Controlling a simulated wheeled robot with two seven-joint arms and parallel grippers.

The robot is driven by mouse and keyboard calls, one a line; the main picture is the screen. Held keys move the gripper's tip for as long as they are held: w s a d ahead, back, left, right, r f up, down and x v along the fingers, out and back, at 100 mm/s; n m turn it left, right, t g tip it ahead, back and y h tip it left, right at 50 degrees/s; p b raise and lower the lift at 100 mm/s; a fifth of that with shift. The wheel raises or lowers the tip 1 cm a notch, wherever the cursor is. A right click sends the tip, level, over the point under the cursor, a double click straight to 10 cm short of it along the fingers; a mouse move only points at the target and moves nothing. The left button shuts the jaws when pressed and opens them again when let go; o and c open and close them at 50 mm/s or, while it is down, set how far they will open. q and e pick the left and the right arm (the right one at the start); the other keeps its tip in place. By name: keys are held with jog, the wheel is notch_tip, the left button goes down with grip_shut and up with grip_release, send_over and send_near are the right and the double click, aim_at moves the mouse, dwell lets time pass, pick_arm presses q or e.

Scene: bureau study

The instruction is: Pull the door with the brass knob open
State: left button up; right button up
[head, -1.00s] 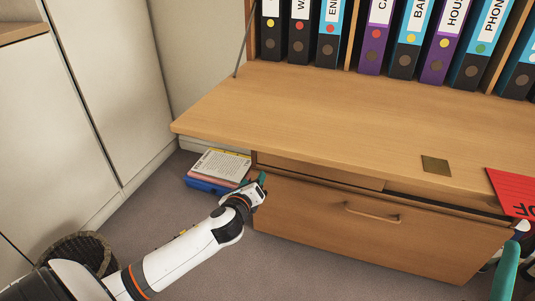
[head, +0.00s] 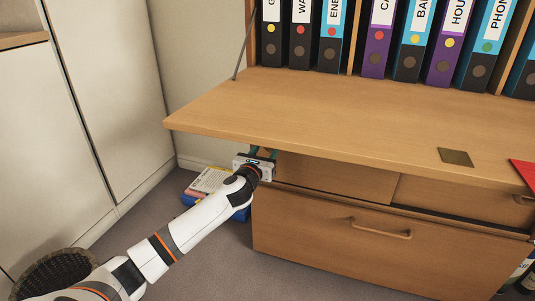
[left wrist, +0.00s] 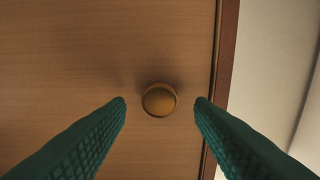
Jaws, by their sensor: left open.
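The brass knob (left wrist: 159,99) is round and sits on a plain wooden door (left wrist: 70,60) in the left wrist view. The door looks closed, its edge along a darker wooden side strip at the right. My left gripper (head: 262,155) is at the left end of the bureau, just below the fold-down flap. Its green fingers (left wrist: 160,104) are open and spread on either side of the knob, which shows between the fingertips; I cannot tell any contact. In the head view the knob is hidden. My right gripper is not in view.
The lowered flap (head: 330,120) overhangs my left gripper. Below it are drawer fronts and a large lower drawer (head: 340,240) with a bar handle. Books (head: 208,182) lie on the floor beside the bureau. A dark basket (head: 55,275) stands at lower left, near white cabinets (head: 100,90).

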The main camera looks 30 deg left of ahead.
pick_arm(q)
jog(key=shift+b+x, duration=0.35)
jog(key=shift+x, duration=1.05)
jog(key=shift+d, duration=0.15)
grip_shut()
